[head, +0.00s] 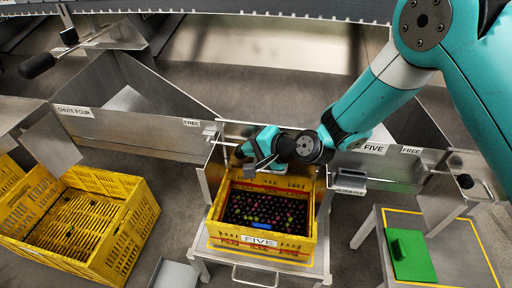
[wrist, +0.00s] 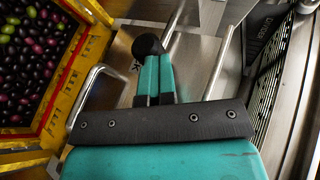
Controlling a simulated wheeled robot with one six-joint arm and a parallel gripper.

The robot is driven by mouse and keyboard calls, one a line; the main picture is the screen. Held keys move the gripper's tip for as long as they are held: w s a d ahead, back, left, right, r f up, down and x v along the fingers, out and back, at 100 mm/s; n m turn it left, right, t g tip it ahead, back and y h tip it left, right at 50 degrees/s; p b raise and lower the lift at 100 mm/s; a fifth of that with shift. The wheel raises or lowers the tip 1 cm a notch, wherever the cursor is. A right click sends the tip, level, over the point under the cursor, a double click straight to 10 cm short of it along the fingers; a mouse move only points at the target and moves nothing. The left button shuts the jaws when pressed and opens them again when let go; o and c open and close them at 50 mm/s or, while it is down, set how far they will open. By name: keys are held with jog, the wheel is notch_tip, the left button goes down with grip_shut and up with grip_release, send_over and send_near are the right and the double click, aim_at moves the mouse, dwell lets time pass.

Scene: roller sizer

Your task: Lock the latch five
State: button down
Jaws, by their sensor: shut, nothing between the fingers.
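The latch of chute five shows as a black ball knob (head: 240,152) at the chute mouth, left of my gripper (head: 256,155). In the wrist view, the black knob (wrist: 148,45) sits right at the tips of my shut teal fingers (wrist: 153,66). The fingers are closed together with nothing between them; I cannot tell whether they touch the knob. Part of a label, a letter K, shows beside the fingers. The rest of the latch is mostly hidden by my gripper. The FIVE sign (head: 372,148) is on the panel to the right.
A yellow crate (head: 262,249) of dark and green fruit stands on a metal stand below my gripper. An emptier yellow crate (head: 125,235) is at left. A green block (head: 410,256) lies on a table at right. A metal handle (wrist: 88,90) stands beside the crate in the wrist view.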

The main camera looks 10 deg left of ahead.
jog(key=shift+w+d+f, duration=0.1)
jog(key=shift+w, duration=0.05)
jog(key=a+r+p+v, duration=0.1)
jog(key=r+p+v, duration=0.1)
jog(key=v, duration=1)
jog(key=shift+w+d+r+p, duration=0.25)
jog(key=shift+d+p, duration=0.1)
jog(key=shift+p, duration=0.3)
jog(key=s+d+r+n+g+h, duration=0.2)
jog(key=s+d+r+n+g, duration=0.2)
jog(key=s+r+n, duration=0.55)
jog(key=s+d+r+n+g+h, duration=0.1)
jog(key=s+d+r+h, duration=0.15)
jog(key=s+d, duration=0.25)
jog(key=s+d+r+n+h, duration=0.1)
jog(key=s+d+r+h, duration=0.1)
jog(key=s+d+r, duration=0.3)
notch_tip(320, 180, up, 18)
jog(key=p, duration=1.9)
jog(key=shift+s+d+r, duration=0.2)
jog(key=shift+s+d, duration=0.2)
jog(key=shift+d, duration=0.05)
